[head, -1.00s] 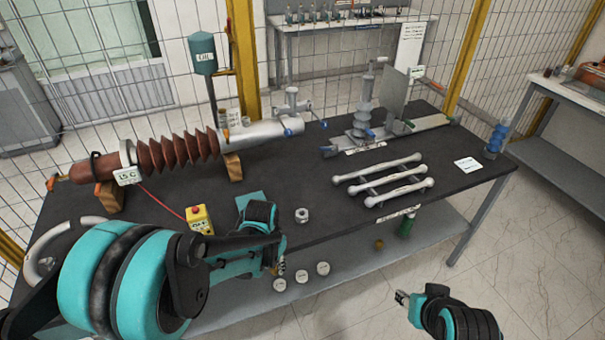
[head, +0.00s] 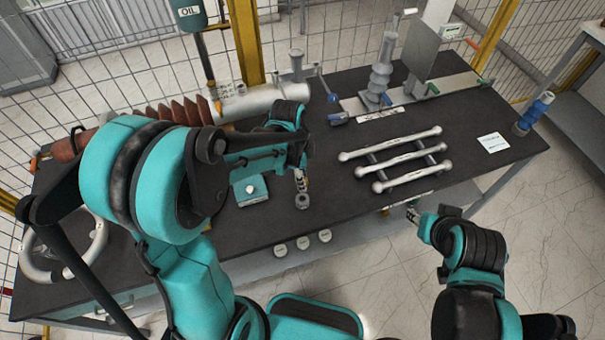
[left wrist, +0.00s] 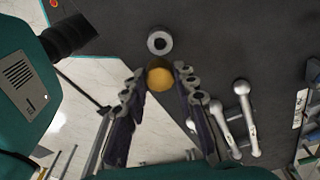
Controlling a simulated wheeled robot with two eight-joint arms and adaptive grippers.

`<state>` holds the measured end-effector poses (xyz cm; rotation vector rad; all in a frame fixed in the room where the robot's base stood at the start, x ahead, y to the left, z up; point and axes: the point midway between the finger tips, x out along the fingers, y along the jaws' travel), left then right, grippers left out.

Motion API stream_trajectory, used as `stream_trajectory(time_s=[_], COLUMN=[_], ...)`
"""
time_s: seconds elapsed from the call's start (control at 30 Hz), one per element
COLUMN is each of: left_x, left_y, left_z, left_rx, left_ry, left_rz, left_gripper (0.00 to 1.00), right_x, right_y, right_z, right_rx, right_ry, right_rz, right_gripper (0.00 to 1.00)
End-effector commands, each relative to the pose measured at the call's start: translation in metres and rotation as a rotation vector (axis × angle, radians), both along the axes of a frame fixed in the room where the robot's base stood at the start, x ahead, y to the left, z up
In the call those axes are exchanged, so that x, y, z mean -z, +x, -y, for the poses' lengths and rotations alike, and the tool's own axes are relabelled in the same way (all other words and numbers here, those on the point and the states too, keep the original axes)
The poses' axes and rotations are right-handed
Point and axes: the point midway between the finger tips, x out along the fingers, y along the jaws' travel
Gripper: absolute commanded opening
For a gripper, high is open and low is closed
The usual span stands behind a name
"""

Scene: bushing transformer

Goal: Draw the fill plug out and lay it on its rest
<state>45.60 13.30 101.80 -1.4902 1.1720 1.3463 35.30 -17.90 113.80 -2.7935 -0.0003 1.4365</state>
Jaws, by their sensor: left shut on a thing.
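My left gripper (head: 301,182) hangs over the dark table. In the left wrist view its two fingers (left wrist: 160,82) are shut on a round, brass-coloured piece, the fill plug (left wrist: 160,76). In the head view the plug is too small to make out. A grey ring-shaped seat (head: 302,201), which looks like the plug's rest, stands on the table just in front of the left fingertips. The ring (left wrist: 160,40) also shows in the left wrist view, just beyond the plug and apart from it in the picture. My right gripper (head: 412,213) is off the table's front edge; its jaw opening is unclear.
Silver bars (head: 390,160) lie right of the ring. A ribbed grey post (head: 382,72) stands behind them. The brown ribbed bushing (head: 175,112) is partly hidden by my left arm. A teal block (head: 250,190) lies left of the ring. Bare table surrounds the ring.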

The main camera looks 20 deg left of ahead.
Motion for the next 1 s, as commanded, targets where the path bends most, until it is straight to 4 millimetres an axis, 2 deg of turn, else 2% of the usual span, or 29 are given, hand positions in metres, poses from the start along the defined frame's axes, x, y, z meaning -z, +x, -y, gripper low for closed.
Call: stream_trajectory(time_s=[0.27,1.0], left_x=[0.009,0.081], left_y=[0.000,0.000], left_z=[0.000,0.000], left_rx=[0.003,0.002], left_ry=[0.000,0.000], left_rz=[0.004,0.003], left_gripper=[0.00,0.00], right_x=[0.009,0.073], right_y=[0.000,0.000], right_z=[0.000,0.000], right_rx=[0.000,0.000], right_ry=[0.000,0.000], right_rz=[0.000,0.000], right_gripper=[0.40,0.40])
